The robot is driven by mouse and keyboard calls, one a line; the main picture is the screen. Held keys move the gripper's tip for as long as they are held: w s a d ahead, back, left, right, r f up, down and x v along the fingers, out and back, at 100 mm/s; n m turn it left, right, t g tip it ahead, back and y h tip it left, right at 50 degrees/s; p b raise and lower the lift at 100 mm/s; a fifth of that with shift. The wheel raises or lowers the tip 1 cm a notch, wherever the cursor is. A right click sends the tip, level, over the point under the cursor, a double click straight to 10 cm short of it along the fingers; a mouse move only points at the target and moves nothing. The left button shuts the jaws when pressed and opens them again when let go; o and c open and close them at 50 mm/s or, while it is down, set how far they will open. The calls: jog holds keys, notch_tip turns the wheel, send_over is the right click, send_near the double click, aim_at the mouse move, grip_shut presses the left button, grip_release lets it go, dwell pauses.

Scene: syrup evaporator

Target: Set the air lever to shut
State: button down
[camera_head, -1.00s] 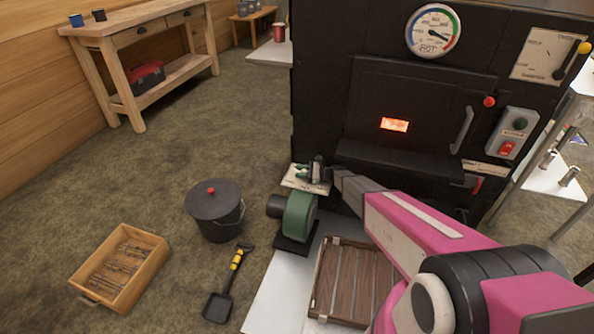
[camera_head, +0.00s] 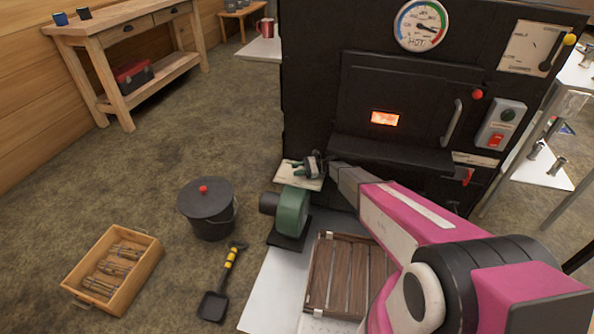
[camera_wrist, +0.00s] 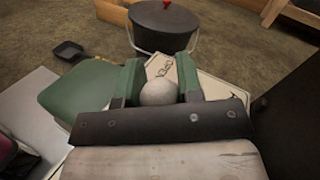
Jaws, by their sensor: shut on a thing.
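The air lever's pale knob (camera_wrist: 158,93) sits between the two green fingers of my gripper (camera_wrist: 157,82) in the wrist view, and the gripper is shut on it. Behind it is a white label plate (camera_wrist: 213,84) with dark lettering, partly covered by the fingers; one word seems to read OPEN. In the head view my gripper (camera_head: 303,170) is over this plate (camera_head: 292,181), at the stove's lower left front. The lever's arm is hidden, so its exact setting cannot be told.
A green blower (camera_head: 292,212) stands just in front of the plate; it also shows in the wrist view (camera_wrist: 85,97). The black stove (camera_head: 310,90) rises behind. A lidded black pot (camera_head: 207,215), a shovel (camera_head: 222,285) and a wooden tray (camera_head: 152,262) are on the floor at left.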

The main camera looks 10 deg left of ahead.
jog(key=c, duration=0.8)
grip_release()
